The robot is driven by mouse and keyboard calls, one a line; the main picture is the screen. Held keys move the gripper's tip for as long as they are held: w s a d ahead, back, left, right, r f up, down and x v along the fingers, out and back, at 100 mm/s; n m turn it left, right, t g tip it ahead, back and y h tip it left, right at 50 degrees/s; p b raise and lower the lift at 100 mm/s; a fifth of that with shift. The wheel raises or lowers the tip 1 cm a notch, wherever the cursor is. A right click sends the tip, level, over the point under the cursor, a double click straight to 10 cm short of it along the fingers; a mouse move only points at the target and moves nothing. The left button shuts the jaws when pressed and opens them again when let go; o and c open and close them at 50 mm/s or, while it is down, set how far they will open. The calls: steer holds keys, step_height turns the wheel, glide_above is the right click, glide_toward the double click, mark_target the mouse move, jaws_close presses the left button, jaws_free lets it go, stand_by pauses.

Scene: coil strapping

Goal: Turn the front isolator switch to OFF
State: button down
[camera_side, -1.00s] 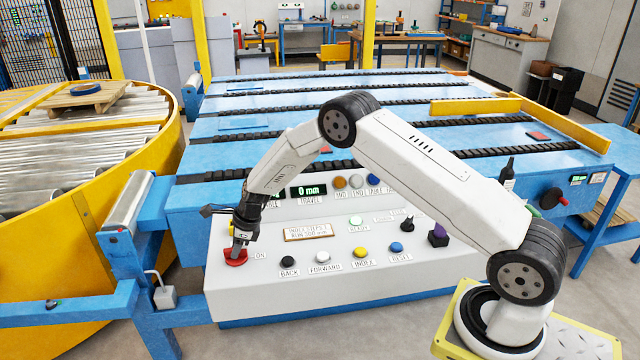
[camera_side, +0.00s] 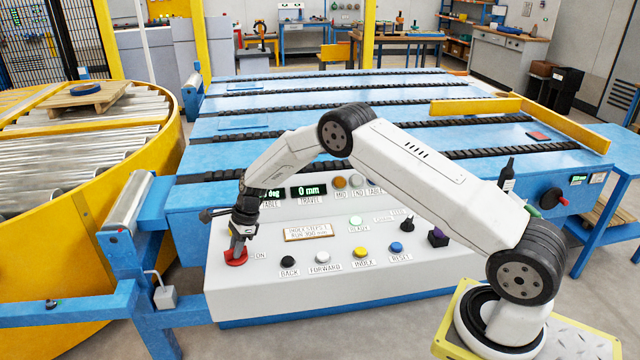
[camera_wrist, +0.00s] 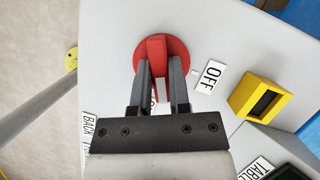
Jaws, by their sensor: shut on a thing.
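The front isolator switch (camera_side: 237,258) is a red rotary knob on a red disc at the left front of the sloping grey panel. It also shows in the wrist view (camera_wrist: 163,50), with its bar running down the picture. My gripper (camera_side: 237,248) is down at the knob, and in the wrist view its fingers (camera_wrist: 160,78) are shut on the bar. The ON label (camera_side: 261,256) is right of the knob in the side view; in the wrist view the fingers mostly hide it. The OFF label (camera_wrist: 210,78) is right of the disc in the wrist view.
Black BACK (camera_side: 288,262), white FORWARD (camera_side: 323,257), yellow INDEX and blue RESET buttons line the panel's front. A yellow-framed box (camera_wrist: 262,98) sits near the OFF label in the wrist view. The yellow-rimmed roller turntable (camera_side: 178,150) is at left.

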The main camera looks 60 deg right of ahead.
steer(key=n+g, duration=0.1)
steer(key=n, duration=0.2)
steer(key=n+g, duration=0.1)
steer(key=n, duration=0.2)
steer(key=shift+w+n+g, duration=0.15)
steer(key=shift+n+g, duration=0.15)
steer(key=n+g, duration=0.1)
steer(key=n, duration=0.2)
steer(key=n+g+h, duration=0.1)
steer(key=n, duration=0.2)
steer(key=shift+n, duration=0.4)
steer(key=c, duration=0.6)
jaws_free()
steer(key=shift+w, duration=0.1)
steer(key=shift+v, duration=1.5)
steer(key=shift+r, duration=3.5)
